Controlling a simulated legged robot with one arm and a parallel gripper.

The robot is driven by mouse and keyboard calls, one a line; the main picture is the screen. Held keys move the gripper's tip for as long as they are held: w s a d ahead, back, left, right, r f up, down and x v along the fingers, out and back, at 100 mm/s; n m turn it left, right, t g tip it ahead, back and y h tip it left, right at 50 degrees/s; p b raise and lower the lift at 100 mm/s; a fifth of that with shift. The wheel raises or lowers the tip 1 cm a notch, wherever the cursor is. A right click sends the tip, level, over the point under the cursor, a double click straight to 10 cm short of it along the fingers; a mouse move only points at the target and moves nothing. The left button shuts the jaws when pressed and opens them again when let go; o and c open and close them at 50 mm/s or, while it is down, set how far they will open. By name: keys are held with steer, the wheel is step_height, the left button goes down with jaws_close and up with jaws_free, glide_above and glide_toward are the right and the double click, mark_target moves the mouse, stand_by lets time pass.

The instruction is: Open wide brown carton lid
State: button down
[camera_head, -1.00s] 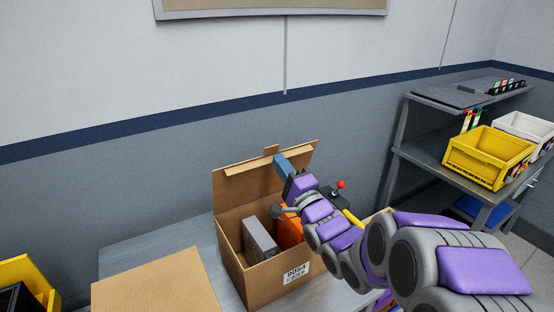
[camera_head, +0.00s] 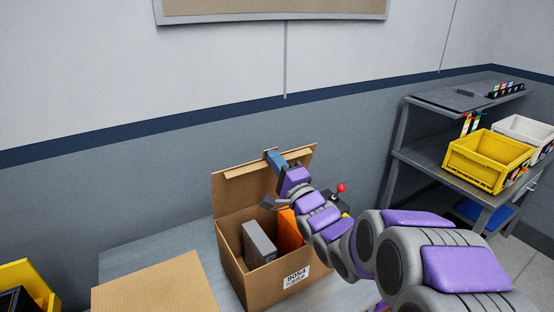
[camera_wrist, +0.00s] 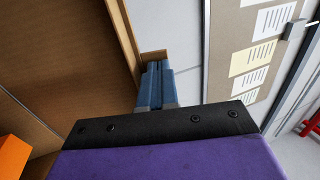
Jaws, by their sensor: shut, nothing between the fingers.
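The wide brown carton (camera_head: 266,283) stands on the grey table with its lid (camera_head: 235,191) raised upright at the back. A grey box (camera_head: 259,243) and an orange item (camera_head: 289,231) stand inside it; the orange item also shows in the wrist view (camera_wrist: 12,156). My gripper (camera_head: 273,157) is shut and empty at the lid's top edge. In the wrist view my blue fingers (camera_wrist: 158,78) lie together beside the lid's edge, with their tips by a small brown tab (camera_wrist: 154,55). I cannot tell whether they touch it.
Another brown carton surface (camera_head: 158,286) lies at the front left. A yellow bin (camera_head: 27,280) is at the far left. Shelving on the right holds a yellow crate (camera_head: 487,160) and a white crate (camera_head: 526,130). A red-knobbed device (camera_head: 341,189) is behind my arm. The wall is close behind the carton.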

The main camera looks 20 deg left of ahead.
steer(key=w+a+r+g+h+p, duration=0.2)
steer(key=w+a+p, duration=0.5)
steer(key=p, duration=1.3)
steer(key=shift+a+r+g+h, duration=0.25)
steer(key=shift+a+g+h, duration=0.55)
steer(key=shift+h, duration=0.3)
steer(key=shift+w+a+p, duration=0.1)
steer(key=shift+p, duration=0.2)
